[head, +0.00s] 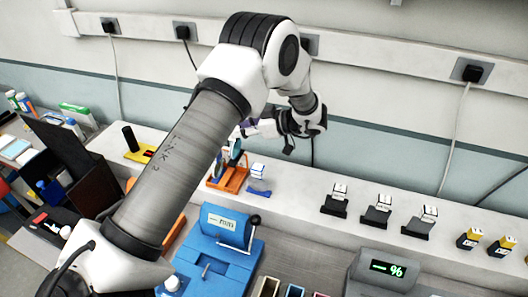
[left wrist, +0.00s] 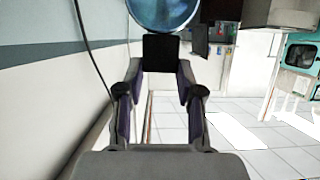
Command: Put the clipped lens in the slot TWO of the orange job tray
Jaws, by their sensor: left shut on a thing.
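My left gripper (head: 246,129) reaches in above the back shelf, with its fingers toward the left. In the left wrist view it (left wrist: 159,68) is shut on the black clip (left wrist: 160,50) of a round blue lens (left wrist: 164,12). The lens, cut off by the top edge there, sticks out beyond the fingertips. In the head view a blue-teal disc (head: 235,149), seemingly this lens, shows just above the orange job tray (head: 230,186). My arm hides part of the tray, and I cannot read its slot labels or tell whether the lens touches it. My right gripper is not in view.
A white block (head: 258,170) and a small blue piece (head: 258,191) lie just right of the tray. A blue tester (head: 215,250) stands in front. Several black stands (head: 377,214) line the shelf, right of a clear stretch. A grey display box (head: 385,270) is at the front.

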